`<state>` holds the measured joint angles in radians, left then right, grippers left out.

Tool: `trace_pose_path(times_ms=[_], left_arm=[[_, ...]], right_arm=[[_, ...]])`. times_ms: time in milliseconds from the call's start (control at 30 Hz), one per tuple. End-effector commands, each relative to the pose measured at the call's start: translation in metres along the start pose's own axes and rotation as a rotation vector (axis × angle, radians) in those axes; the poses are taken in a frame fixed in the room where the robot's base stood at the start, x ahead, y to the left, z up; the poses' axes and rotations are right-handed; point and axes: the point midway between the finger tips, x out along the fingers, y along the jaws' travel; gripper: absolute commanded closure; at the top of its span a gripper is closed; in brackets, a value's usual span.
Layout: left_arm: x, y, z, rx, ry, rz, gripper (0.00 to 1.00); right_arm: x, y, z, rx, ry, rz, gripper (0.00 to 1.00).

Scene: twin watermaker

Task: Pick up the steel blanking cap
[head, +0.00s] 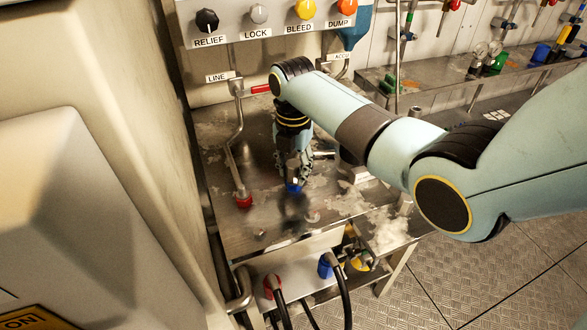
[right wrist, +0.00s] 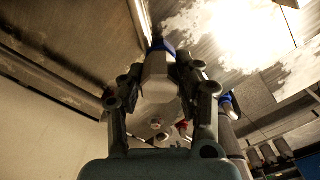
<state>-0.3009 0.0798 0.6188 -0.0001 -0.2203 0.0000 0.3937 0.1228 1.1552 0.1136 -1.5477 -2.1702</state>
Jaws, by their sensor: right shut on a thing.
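My right gripper (head: 294,180) points down over the steel bench, below the valve panel. In the right wrist view its two fingers (right wrist: 157,85) are closed on both sides of a pale grey, faceted piece, which I take to be the steel blanking cap (right wrist: 157,68). A blue ring (right wrist: 160,46) shows at the far end of that piece. The blue ring also shows just below the fingertips in the head view (head: 293,187). I cannot tell whether the cap is seated on the ring or apart from it. The fingers mostly hide the cap in the head view. My left gripper is out of view.
A bent pipe (head: 238,130) with a red-ringed end (head: 244,201) stands left of the gripper. The knob panel (head: 270,25) is behind. Red (head: 272,285) and blue (head: 326,265) hose connectors sit below the bench's front edge. A pale cabinet wall (head: 130,110) bounds the left.

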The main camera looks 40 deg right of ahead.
Motion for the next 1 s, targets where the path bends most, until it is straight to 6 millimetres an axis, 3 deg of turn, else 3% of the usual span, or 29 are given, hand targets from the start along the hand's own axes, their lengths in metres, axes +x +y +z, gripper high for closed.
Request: trace_pose_path(times_ms=[100, 467, 633, 767, 1000], left_arm=[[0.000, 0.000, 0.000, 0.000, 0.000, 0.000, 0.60], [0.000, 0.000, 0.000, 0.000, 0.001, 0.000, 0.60], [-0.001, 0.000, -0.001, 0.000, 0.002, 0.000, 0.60], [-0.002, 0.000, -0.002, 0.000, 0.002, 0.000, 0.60], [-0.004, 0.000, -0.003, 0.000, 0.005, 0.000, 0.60]], right_arm=[[0.000, 0.000, 0.000, 0.000, 0.000, 0.000, 1.00], [-0.002, 0.000, 0.000, 0.000, -0.001, 0.000, 1.00], [-0.017, 0.001, 0.001, 0.000, -0.003, 0.003, 1.00], [-0.040, 0.001, 0.002, 0.000, -0.004, 0.004, 1.00], [-0.073, -0.051, 0.021, 0.000, -0.007, -0.002, 1.00]])
